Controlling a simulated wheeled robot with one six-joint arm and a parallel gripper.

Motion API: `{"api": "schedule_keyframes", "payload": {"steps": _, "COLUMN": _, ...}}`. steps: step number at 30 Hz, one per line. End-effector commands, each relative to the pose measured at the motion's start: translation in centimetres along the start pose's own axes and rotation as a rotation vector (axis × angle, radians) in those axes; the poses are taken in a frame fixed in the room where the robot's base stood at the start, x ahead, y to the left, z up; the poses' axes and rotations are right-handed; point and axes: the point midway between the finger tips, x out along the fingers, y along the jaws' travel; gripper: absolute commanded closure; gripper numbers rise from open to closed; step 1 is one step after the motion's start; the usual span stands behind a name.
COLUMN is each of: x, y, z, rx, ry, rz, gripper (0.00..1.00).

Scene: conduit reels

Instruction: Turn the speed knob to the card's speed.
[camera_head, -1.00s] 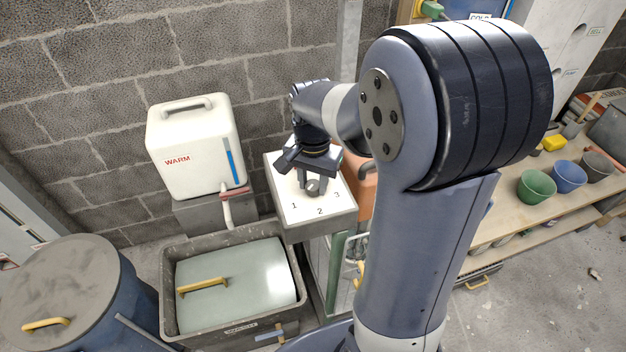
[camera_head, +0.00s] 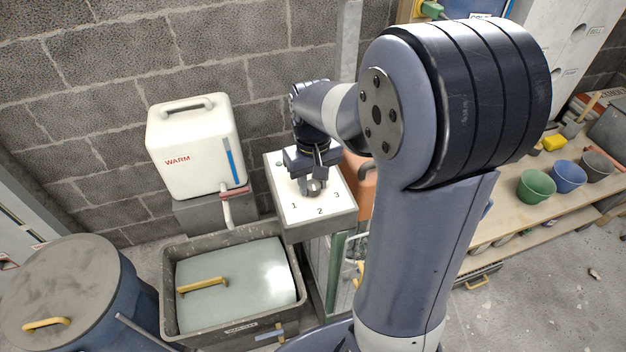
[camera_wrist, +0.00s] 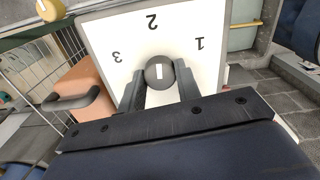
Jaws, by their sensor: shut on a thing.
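The speed knob (camera_wrist: 159,72) is a dark grey round knob with a short white mark, on a white panel (camera_wrist: 102,30) printed 1, 2 and 3. In the wrist view the white mark lines up roughly with the 2. My gripper (camera_wrist: 160,78) is shut on the knob, one finger on each side. In the head view my gripper (camera_head: 314,188) reaches down onto the panel (camera_head: 290,213), and the knob is mostly hidden between the fingers. I cannot make out a card showing a speed in these frames.
A white tank (camera_head: 190,140) marked WARM stands left of the panel. Below it is a grey tub (camera_head: 170,331) with a pale lid (camera_head: 235,270). A blue drum (camera_head: 135,300) is at far left. A bench (camera_head: 520,222) with several pots is at right.

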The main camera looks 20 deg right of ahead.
Motion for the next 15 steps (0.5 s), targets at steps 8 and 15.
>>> {"api": "schedule_keyframes", "payload": {"steps": 8, "x": 0.01, "y": 0.0, "z": -0.01, "rx": -0.081, "ry": 0.0, "rz": 0.0, "gripper": 0.91}}
{"api": "schedule_keyframes", "payload": {"steps": 15, "x": 0.02, "y": 0.0, "z": -0.01, "rx": -0.097, "ry": 0.0, "rz": 0.0, "gripper": 0.91}}
